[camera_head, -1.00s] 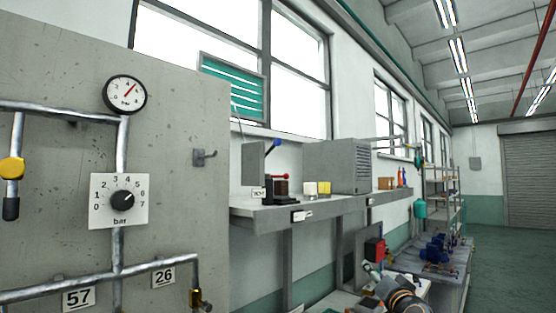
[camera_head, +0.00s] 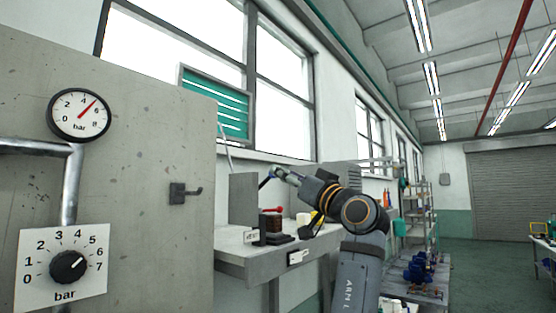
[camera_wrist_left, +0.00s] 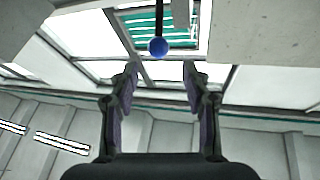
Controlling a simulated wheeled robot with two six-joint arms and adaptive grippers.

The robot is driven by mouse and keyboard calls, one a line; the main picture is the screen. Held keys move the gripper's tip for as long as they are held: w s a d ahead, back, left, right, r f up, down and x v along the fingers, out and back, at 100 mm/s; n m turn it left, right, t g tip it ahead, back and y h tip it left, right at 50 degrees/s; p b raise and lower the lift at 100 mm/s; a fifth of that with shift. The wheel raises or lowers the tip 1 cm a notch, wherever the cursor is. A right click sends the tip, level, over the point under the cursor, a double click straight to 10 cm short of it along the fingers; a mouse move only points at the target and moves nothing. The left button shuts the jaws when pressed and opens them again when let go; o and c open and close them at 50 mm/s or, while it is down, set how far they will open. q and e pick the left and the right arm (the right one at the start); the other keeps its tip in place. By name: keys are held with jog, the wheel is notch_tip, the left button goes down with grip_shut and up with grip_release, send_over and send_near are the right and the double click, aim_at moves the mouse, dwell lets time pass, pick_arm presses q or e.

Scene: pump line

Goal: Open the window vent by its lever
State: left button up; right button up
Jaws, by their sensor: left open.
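The window vent (camera_head: 216,104) is a green louvred panel low in the window in the head view; it also shows at the top of the left wrist view (camera_wrist_left: 185,38). Its lever shows as a dark rod with a blue ball knob (camera_wrist_left: 158,46) in the left wrist view. In the head view only a bit of blue (camera_head: 264,183) shows beside my gripper. My left gripper (camera_head: 277,174) is open and empty by the grey upright plate. In the left wrist view its fingers (camera_wrist_left: 160,78) are spread, with the knob just beyond the tips, roughly centred. My right gripper is out of view.
A grey shelf (camera_head: 245,262) under the window carries a dark device with a red-knobbed lever (camera_head: 274,212) and a grey box (camera_head: 343,174). A grey panel (camera_head: 150,200) with a gauge (camera_head: 79,115), a dial (camera_head: 67,265) and a hook (camera_head: 184,193) stands at left.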

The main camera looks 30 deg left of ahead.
aim_at(261, 185)
pick_arm(q)
jog(key=a, duration=0.2)
jog(key=w+a+p, duration=0.1)
jog(key=a, duration=0.1)
jog(key=w+a+r, duration=0.1)
jog(key=a, duration=0.1)
jog(key=shift+a+p, duration=0.2)
jog(key=shift+p, duration=0.2)
jog(key=shift+d+r, duration=0.1)
jog(key=shift+d, duration=0.2)
jog(key=shift+s+d, duration=0.15)
jog(key=shift+d, duration=0.2)
jog(key=shift+a, duration=0.1)
jog(key=shift+w+a, duration=0.25)
jog(key=shift+a, duration=0.1)
jog(key=c, duration=0.5)
jog(key=shift+s, duration=0.1)
jog(key=c, duration=0.5)
grip_shut()
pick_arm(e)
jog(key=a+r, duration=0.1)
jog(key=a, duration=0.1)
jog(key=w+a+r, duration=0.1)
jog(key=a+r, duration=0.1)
